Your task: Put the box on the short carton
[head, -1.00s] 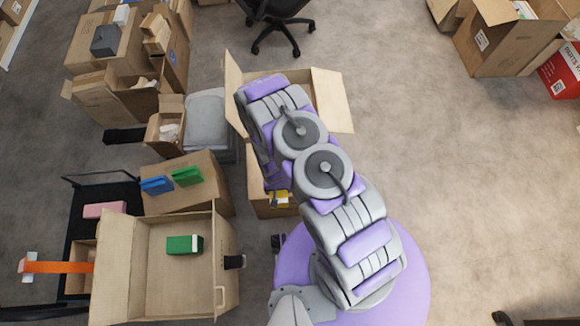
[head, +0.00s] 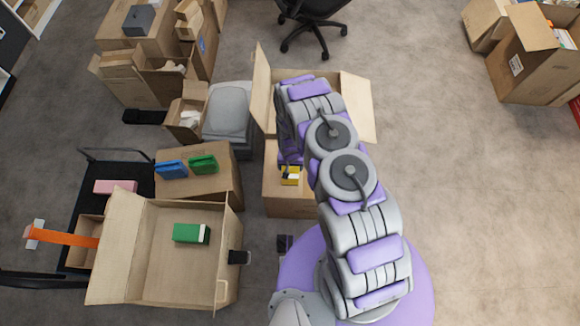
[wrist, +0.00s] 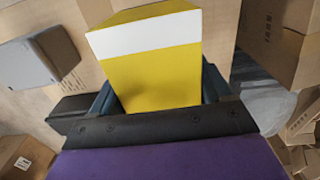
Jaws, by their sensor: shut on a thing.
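The box is yellow with a white band. In the head view the yellow box (head: 290,177) shows partly below my gripper (head: 289,169), over the top of a closed brown carton (head: 290,205), which looks like the short carton. My arm covers part of this carton. In the wrist view the yellow box (wrist: 160,75) sits between the two dark fingers of my gripper (wrist: 160,95), which is shut on it. I cannot tell whether the box touches the carton top.
An open carton (head: 357,103) with raised flaps stands just behind. To the left, a carton (head: 222,182) bears a blue and a green box, and a large open carton (head: 150,270) holds a green box. An office chair (head: 310,12) stands at the back.

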